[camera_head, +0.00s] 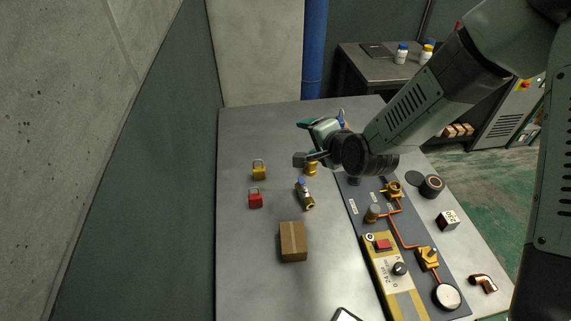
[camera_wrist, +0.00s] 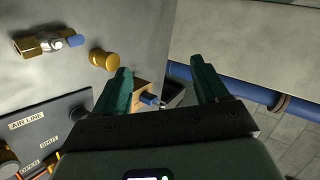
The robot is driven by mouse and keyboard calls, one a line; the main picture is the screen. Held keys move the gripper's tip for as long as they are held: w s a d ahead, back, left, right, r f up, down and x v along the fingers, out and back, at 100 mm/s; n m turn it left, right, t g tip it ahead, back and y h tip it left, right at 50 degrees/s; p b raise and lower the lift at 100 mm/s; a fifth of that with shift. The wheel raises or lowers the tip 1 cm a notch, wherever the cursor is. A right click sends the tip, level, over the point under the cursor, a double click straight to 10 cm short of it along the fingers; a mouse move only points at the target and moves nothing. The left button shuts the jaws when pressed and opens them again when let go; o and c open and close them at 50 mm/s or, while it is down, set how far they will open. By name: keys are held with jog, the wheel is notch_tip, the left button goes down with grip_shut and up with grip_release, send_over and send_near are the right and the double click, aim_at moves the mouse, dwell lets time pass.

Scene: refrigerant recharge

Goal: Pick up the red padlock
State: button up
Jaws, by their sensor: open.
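The red padlock (camera_head: 255,201) stands on the left part of the grey metal table (camera_head: 240,260), its shackle up, just in front of a yellow padlock (camera_head: 259,173). It does not show in the wrist view. My gripper (camera_wrist: 158,72) is open, with its two teal fingers apart and nothing held between them. In the head view it is above the back of the table, to the right of and beyond the red padlock, well apart from it.
A brass valve (camera_head: 306,197) and brass cylinder (camera_head: 311,168) are right of the padlocks. A cardboard box (camera_head: 292,241) sits in front. A panel with copper piping (camera_head: 409,230) fills the table's right side. A wall (camera_head: 165,200) rises along the left edge. Clear table surrounds the padlocks.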

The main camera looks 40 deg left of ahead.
jog(key=s+a+f+m+y, duration=0.3)
jog(key=s+a+f, duration=0.2)
jog(key=a, duration=0.1)
jog(key=m+t+y, duration=0.2)
jog(key=m, duration=0.5)
send_over(255, 196)
jog(key=w, duration=0.1)
jog(key=f, duration=0.3)
jog(key=shift+w+d+f, duration=0.15)
jog(key=shift+w+f, duration=0.05)
jog(key=shift+f, duration=0.05)
jog(key=s+f+m+t, duration=0.1)
jog(key=m, duration=0.1)
jog(key=s+f+m+t, duration=0.1)
jog(key=s+m, duration=0.1)
jog(key=m, duration=0.1)
jog(key=s+f+m+t+h, duration=0.1)
jog(key=f+m, duration=0.1)
jog(key=shift+s+d+m, duration=0.3)
jog(key=shift+d, duration=0.1)
jog(key=s+d+f+m+t+h, duration=0.1)
jog(key=m, duration=0.1)
jog(key=s+d+f+m+t+h, duration=0.1)
jog(key=m, duration=0.2)
jog(key=s+d+f+m+t+h, duration=0.1)
jog(key=f+m+t, duration=0.1)
jog(key=shift+s+d+m+h, duration=0.35)
jog(key=shift+s+m+h, duration=0.05)
jog(key=shift+x, duration=5.35)
jog(key=c, duration=1.1)
